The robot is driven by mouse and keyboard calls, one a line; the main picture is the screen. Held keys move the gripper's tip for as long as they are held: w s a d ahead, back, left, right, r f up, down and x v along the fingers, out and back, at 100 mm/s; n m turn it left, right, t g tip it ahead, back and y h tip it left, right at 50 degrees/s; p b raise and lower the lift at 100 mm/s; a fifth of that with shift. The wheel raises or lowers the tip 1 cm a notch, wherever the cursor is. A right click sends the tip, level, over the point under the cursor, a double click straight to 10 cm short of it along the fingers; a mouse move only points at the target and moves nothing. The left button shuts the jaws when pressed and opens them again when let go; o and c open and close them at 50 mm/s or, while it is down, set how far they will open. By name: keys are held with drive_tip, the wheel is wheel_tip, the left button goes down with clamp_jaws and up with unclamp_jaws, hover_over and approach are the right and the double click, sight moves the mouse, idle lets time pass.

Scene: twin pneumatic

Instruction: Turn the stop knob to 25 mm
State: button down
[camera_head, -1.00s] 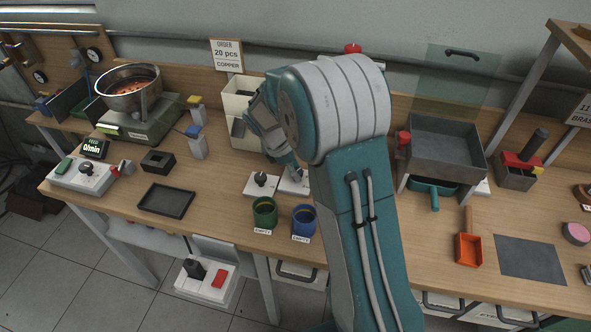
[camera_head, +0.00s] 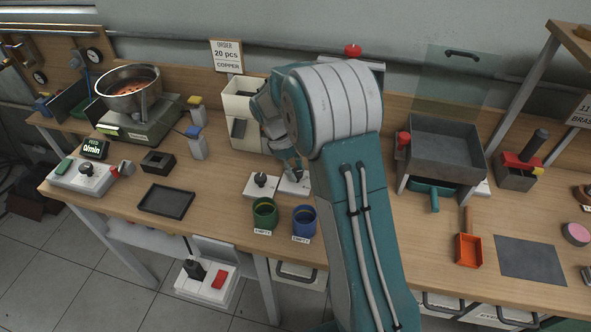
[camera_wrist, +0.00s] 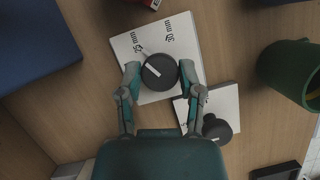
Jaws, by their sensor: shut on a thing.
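The stop knob (camera_wrist: 163,82) is a round dark knob with a white pointer line, on a white plate (camera_wrist: 186,48) in the wrist view. Two mm labels are printed on the plate, upside down in this view. The pointer line faces upper left, toward the left label (camera_wrist: 137,42), which seems to read 25 mm; the right label (camera_wrist: 175,32) seems to read 30 mm. My gripper (camera_wrist: 159,68) has one finger on each side of the knob and is shut on it. In the head view my gripper (camera_head: 291,174) is over the plate, hiding the knob.
A second white plate with a smaller dark knob (camera_wrist: 216,128) is close beside my right finger. A green cup (camera_head: 265,214) and a blue cup (camera_head: 304,220) stand in front of the plates. A cream bin (camera_head: 241,105) stands behind.

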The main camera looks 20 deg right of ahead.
drive_tip(key=shift+f, duration=0.1)
drive_tip(key=shift+c, duration=1.3)
unclamp_jaws()
drive_tip(key=v, duration=1.2)
drive_tip(key=shift+w, duration=0.1)
